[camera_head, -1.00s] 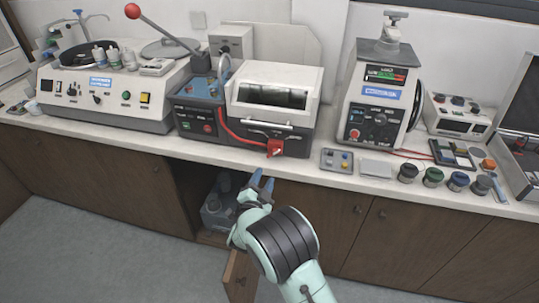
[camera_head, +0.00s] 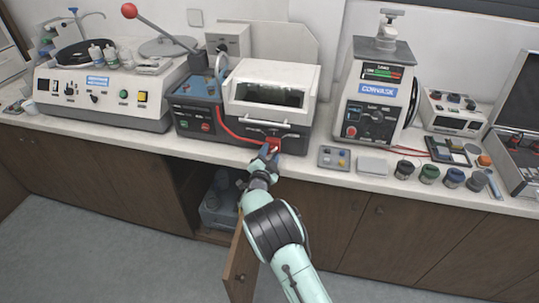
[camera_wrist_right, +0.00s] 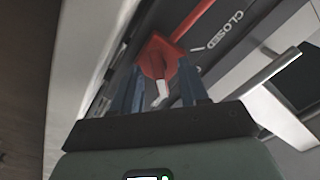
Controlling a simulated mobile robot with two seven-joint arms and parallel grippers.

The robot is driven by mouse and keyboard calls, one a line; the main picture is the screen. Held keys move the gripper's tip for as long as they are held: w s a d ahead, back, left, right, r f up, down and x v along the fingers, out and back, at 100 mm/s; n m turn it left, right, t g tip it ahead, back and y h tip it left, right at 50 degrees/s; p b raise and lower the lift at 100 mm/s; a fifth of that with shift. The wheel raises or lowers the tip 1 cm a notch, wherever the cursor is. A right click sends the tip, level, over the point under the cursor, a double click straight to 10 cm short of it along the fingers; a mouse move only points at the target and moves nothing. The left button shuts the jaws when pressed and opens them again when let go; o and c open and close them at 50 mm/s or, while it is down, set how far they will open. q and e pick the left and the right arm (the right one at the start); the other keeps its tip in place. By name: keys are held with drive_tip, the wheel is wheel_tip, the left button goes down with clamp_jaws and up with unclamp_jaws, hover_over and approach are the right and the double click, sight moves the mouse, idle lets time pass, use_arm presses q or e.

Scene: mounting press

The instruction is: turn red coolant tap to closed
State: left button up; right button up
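The red coolant tap (camera_head: 273,141) is at the lower front of the white-and-grey machine with the window. In the right wrist view the red tap (camera_wrist_right: 158,58) has a short pale end pointing toward my gripper, and a red tube or arm runs up and right from it. The word CLOSED is printed to its right. My right gripper (camera_head: 266,153) is at the tap in the head view. In the wrist view its blue fingers stand apart, one on each side of the tap, with gaps visible. I cannot tell whether either touches it. My left gripper is not in view.
The machine's front bar handle (camera_head: 265,122) sits just above the tap. An open cabinet door (camera_head: 240,263) hangs below, beside my right arm.

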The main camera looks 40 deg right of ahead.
clamp_jaws()
